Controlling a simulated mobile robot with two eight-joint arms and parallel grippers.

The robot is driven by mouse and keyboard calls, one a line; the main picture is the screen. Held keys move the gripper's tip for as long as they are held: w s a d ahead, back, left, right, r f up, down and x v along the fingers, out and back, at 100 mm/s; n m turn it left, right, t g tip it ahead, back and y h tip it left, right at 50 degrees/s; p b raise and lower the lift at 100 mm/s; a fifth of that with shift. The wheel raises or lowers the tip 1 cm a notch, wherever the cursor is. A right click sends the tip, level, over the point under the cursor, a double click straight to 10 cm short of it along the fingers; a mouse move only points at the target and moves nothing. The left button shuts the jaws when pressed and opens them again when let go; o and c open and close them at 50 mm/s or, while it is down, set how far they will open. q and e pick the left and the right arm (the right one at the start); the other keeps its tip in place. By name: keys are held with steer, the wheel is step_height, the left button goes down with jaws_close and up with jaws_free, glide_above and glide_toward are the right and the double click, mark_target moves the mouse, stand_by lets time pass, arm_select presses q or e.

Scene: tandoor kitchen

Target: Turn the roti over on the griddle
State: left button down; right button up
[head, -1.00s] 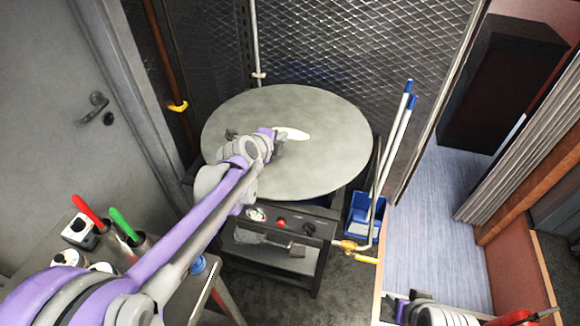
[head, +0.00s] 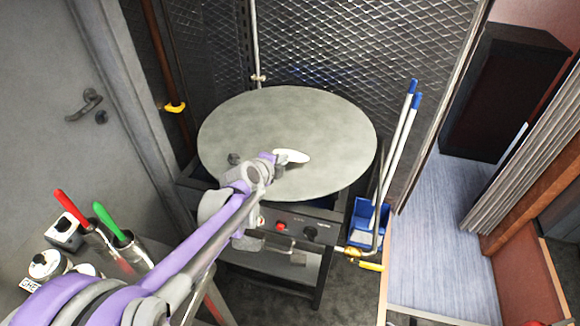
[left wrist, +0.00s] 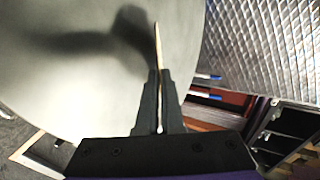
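The roti (head: 292,156) shows in the head view as a small pale, narrow shape at the tip of my left gripper (head: 277,161), over the middle of the round grey griddle (head: 330,125). In the left wrist view the roti (left wrist: 157,42) is a thin tan strip, seen edge-on, between the two black fingers of my left gripper (left wrist: 160,80). The fingers are closed on its edge. A dark shadow falls on the griddle (left wrist: 60,75) beside it, so the roti seems to be off the surface. How far is hard to tell. My right gripper is not visible.
A burner stand with knobs (head: 290,226) carries the griddle. A blue bin (head: 368,215) with white poles stands at its right. Red-handled (head: 72,208) and green-handled (head: 108,219) utensils stand at lower left. A mesh wall (head: 350,60) is close behind.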

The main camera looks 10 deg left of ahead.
arm_select(q)
steer(key=c, duration=1.2)
jaws_free()
steer(key=p+v, duration=0.4)
steer(key=v, duration=0.4)
